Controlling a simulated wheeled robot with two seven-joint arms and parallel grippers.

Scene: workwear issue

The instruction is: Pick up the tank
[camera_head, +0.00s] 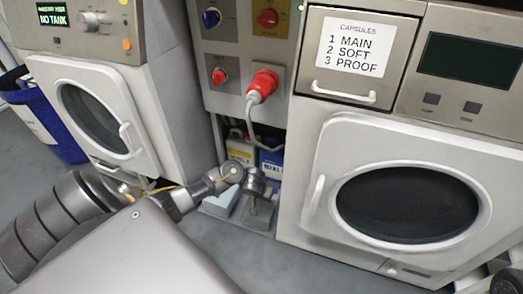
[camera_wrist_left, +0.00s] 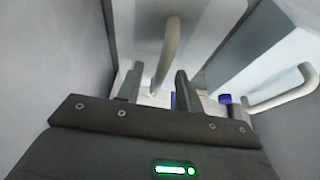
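Two tanks stand in the low opening between the machines, one with a yellow label (camera_head: 241,146) and one with a blue label (camera_head: 271,163). A pale grey body (camera_head: 222,204) sits low in front of them; I cannot tell if it is a tank. My left gripper (camera_head: 254,201) is over this low area. In the left wrist view my gripper (camera_wrist_left: 156,88) is open, and a pale bar handle (camera_wrist_left: 168,50) shows beyond and between its fingers, with no visible grip. A white body with a handle (camera_wrist_left: 285,92) and a blue cap (camera_wrist_left: 225,99) are at right. My right gripper is not in view.
The left machine's display (camera_head: 52,14) reads NO TANK. A red plug (camera_head: 262,86) with a hanging grey cable is above the opening. The right machine (camera_head: 400,190) bounds the opening. A blue bin (camera_head: 45,125) stands at far left. Grey floor (camera_head: 245,255) is clear in front.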

